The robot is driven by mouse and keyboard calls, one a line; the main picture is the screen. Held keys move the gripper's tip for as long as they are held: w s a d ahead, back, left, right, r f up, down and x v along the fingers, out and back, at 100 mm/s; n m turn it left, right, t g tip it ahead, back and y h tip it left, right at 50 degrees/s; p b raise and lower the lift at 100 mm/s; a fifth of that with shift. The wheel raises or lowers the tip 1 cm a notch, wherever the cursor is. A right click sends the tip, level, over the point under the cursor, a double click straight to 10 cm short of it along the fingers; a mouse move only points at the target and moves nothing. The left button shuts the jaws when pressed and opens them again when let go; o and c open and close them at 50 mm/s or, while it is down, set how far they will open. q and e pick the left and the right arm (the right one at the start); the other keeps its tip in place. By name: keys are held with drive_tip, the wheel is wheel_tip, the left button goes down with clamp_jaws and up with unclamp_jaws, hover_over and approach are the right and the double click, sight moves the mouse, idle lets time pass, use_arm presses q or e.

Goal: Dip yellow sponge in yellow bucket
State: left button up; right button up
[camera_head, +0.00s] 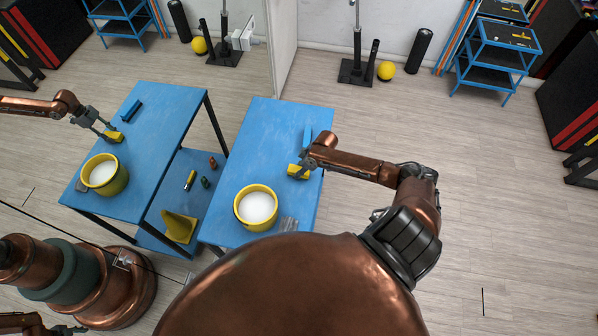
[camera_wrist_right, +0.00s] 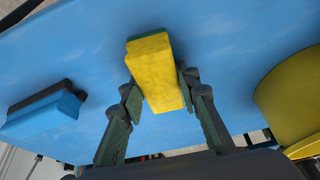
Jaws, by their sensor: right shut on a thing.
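My right gripper (camera_head: 298,170) is shut on the yellow sponge (camera_head: 294,171) at the right side of the blue table. In the right wrist view, the sponge (camera_wrist_right: 155,72) has a green layer on its far edge and sits between the two fingers (camera_wrist_right: 155,110). I cannot tell whether it touches the tabletop. The yellow bucket (camera_head: 240,221), with whitish contents, stands on the table in front of the sponge, to its lower left. The sponge is outside the bucket. The bucket's side (camera_wrist_right: 295,100) also shows in the right wrist view. My left gripper is not in view.
A blue block-like object (camera_head: 307,136) lies on the blue table (camera_head: 262,130) behind the gripper. A small greyish item (camera_head: 289,224) lies right of the bucket. The left side appears to be a mirror reflection (camera_head: 150,100).

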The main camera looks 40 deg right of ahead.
sight(296, 169)
drive_tip(key=shift+r, duration=0.15)
drive_tip(key=shift+r, duration=0.3)
wheel_tip(296, 169, up, 2)
drive_tip(key=shift+r, duration=0.25)
drive_tip(key=s+r, duration=0.1)
drive_tip(key=r, duration=0.1)
drive_tip(key=s+r, duration=0.1)
drive_tip(key=s, duration=0.1)
drive_tip(key=s+d+r+b, duration=0.1)
drive_tip(key=s+r, duration=0.1)
drive_tip(key=shift+r, duration=0.35)
drive_tip(key=s+d+r, duration=0.1)
drive_tip(key=s+r, duration=0.3)
drive_tip(key=s, duration=0.4)
drive_tip(key=shift+s+r+b, duration=0.2)
drive_tip(key=shift+s+b, duration=0.2)
